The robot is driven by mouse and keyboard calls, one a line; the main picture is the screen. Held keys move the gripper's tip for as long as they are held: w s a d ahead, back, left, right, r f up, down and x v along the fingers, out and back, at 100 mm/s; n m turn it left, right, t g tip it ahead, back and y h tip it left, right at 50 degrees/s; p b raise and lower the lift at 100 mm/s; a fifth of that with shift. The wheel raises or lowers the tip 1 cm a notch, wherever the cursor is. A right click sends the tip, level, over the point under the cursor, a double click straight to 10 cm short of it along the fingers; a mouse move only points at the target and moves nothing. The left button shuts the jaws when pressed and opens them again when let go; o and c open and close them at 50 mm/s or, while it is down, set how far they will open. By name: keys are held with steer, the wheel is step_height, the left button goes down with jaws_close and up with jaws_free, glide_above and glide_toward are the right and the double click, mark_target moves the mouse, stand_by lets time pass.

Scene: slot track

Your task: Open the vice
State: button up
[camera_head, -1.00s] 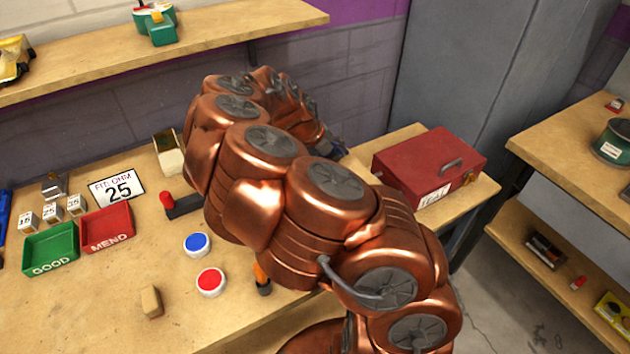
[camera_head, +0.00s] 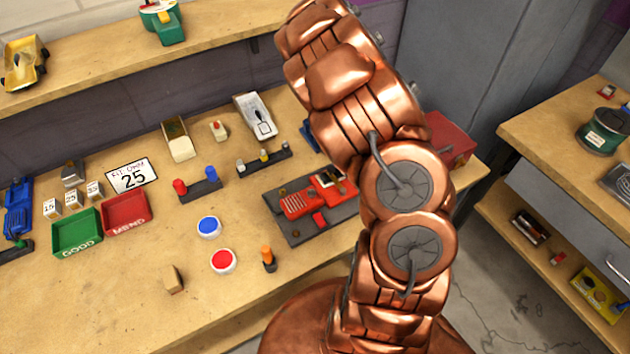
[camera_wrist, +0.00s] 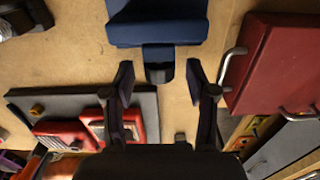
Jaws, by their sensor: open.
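A dark blue blocky body that looks like the vice (camera_wrist: 157,30) is at the top middle of the wrist view, with a darker rounded end pointing toward me. In the head view only a small blue part of it (camera_head: 309,132) shows beside my arm. My gripper (camera_wrist: 160,84) is open in the wrist view. Its fingertips are to either side of the rounded end, with gaps. I cannot tell whether they are at the same height. The head view does not show my gripper; my copper arm hides that area.
A grey board with a red car (camera_head: 300,203) lies left of my arm. A red toolbox (camera_wrist: 280,65) stands close on the right in the wrist view. Red (camera_head: 222,261) and blue (camera_head: 209,227) buttons, trays and small blocks are on the bench. A shelf (camera_head: 120,78) runs above.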

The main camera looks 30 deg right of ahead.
steer(key=y, duration=0.4)
steer(key=shift+d+f+y, duration=0.15)
steer(key=shift+d+y, duration=0.15)
steer(key=shift+d, duration=0.1)
steer(key=b+v, duration=0.2)
steer(key=v, duration=0.6)
steer(key=s+a+r+n+h+b, duration=0.1)
steer(key=s+a+r+n, duration=0.3)
steer(key=s+a+n, duration=0.6)
steer(key=s+a+r+n+g+h+b, duration=0.1)
steer(key=s+a+r+n+h, duration=0.1)
steer(key=s+a+n, duration=0.8)
steer(key=shift+a+r+n+g+b, duration=0.35)
steer(key=shift+a+r+n, duration=0.55)
steer(key=shift+a+n, duration=1.25)
steer(key=shift+d+n+h, duration=0.3)
steer(key=shift+d+n, duration=0.05)
steer(key=s+a+f+n+h, duration=0.1)
steer(key=s+a+n, duration=0.3)
steer(key=s+n, duration=0.6)
steer(key=shift+s+a+f+n, duration=0.15)
steer(key=shift+s+f+n, duration=0.3)
steer(key=shift+n, duration=0.35)
